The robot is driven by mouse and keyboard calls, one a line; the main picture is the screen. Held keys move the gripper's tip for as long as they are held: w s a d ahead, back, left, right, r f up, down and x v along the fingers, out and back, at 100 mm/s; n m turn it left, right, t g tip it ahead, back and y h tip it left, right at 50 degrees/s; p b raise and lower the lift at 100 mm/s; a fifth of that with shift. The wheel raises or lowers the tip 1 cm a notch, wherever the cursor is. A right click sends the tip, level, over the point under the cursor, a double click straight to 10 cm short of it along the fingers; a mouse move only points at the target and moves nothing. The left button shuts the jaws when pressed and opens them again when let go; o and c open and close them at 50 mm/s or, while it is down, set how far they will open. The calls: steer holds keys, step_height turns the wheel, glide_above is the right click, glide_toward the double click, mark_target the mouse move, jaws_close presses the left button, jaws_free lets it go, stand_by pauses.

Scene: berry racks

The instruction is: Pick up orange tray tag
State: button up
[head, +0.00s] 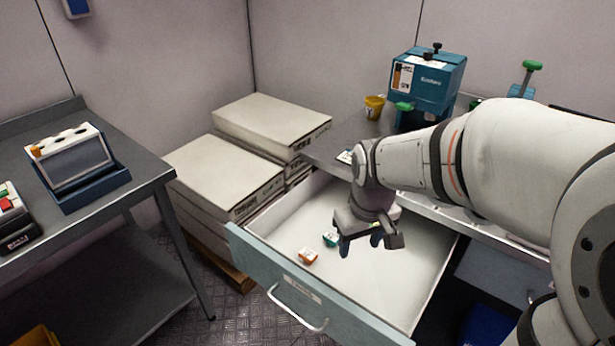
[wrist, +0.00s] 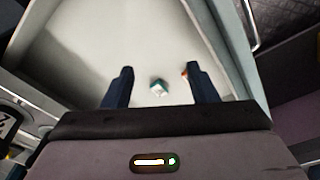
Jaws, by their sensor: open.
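The orange tray tag (head: 307,256) lies on the white floor of the open drawer, near its front panel. In the wrist view only a sliver of it (wrist: 184,73) shows beside the right finger, which hides the rest. A green tag (head: 330,239) lies close by, behind and to the right of the orange one; in the wrist view it (wrist: 158,87) shows between the fingers. My gripper (head: 362,242) is open and empty. It points down over the drawer, to the right of both tags; it also shows in the wrist view (wrist: 160,80).
The drawer (head: 415,258) has raised walls and a teal front with a handle (head: 300,312). Stacked boxes (head: 268,122) stand behind it to the left. A side table (head: 95,225) holds a rack (head: 75,165). A teal machine (head: 430,82) and yellow cup (head: 374,107) stand on the counter.

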steer(key=w+a+f+n+p, duration=0.1)
steer(key=w+a+f+n, duration=0.1)
steer(key=w+a+n, duration=0.3)
steer(key=n+g+p, duration=0.1)
steer(key=p, duration=0.1)
glide_toward(308, 253)
steer(key=shift+w+f, duration=0.1)
steer(key=shift+w+a+f, duration=0.1)
steer(key=shift+a+f, duration=0.05)
steer(key=shift+f, duration=0.2)
steer(key=f, duration=0.7)
steer(key=shift+s+f, duration=0.2)
steer(key=shift+f, duration=0.15)
steer(key=shift+c, duration=0.3)
steer(key=c, duration=1)
